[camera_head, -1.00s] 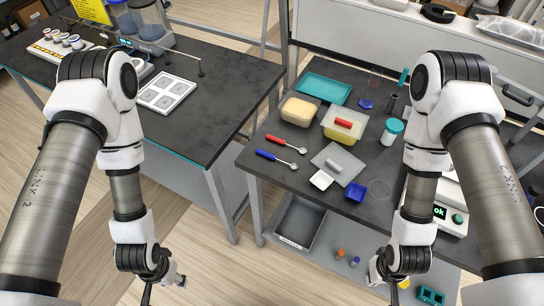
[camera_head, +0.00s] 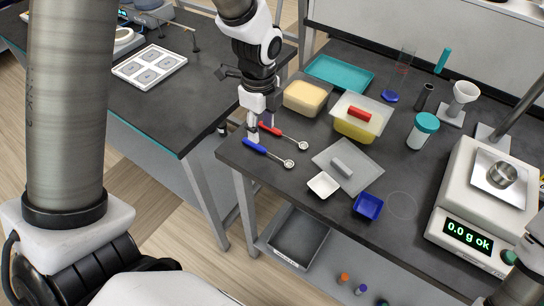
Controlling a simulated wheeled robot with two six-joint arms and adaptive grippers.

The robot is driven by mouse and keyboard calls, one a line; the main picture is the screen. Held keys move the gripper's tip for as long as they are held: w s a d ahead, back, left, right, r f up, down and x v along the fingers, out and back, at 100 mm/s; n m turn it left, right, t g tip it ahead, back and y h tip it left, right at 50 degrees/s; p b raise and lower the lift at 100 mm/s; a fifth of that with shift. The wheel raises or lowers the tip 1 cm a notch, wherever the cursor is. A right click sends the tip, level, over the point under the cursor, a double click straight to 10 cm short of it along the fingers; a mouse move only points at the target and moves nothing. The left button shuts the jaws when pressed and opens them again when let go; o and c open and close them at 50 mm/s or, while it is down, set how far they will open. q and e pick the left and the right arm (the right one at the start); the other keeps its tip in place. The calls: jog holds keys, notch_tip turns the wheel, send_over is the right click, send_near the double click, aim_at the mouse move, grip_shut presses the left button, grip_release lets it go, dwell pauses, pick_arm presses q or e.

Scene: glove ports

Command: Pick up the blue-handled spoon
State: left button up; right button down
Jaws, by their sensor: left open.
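The blue-handled spoon (camera_head: 270,154) lies on the dark table near its left edge, its metal bowl pointing right. The red-handled spoon (camera_head: 284,136) lies just behind it, roughly parallel. My left gripper (camera_head: 260,128) points down with its fingers apart over the handle ends of the two spoons. One finger is close to the blue handle's end; I cannot tell whether it touches. No object shows held between the fingers. My right gripper is not in view.
Behind the spoons stand a yellow-filled container (camera_head: 305,97) and a teal tray (camera_head: 340,73). To the right are a grey plate (camera_head: 350,178), a white dish (camera_head: 323,185), a blue dish (camera_head: 368,206) and a balance (camera_head: 470,235).

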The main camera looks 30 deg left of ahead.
aim_at(262, 148)
pick_arm(q)
jog(key=f, duration=0.5)
jog(key=f+p, duration=0.1)
jog(key=f, duration=0.1)
jog(key=shift+w+a+f, duration=0.3)
jog(key=shift+d, duration=0.1)
grip_shut()
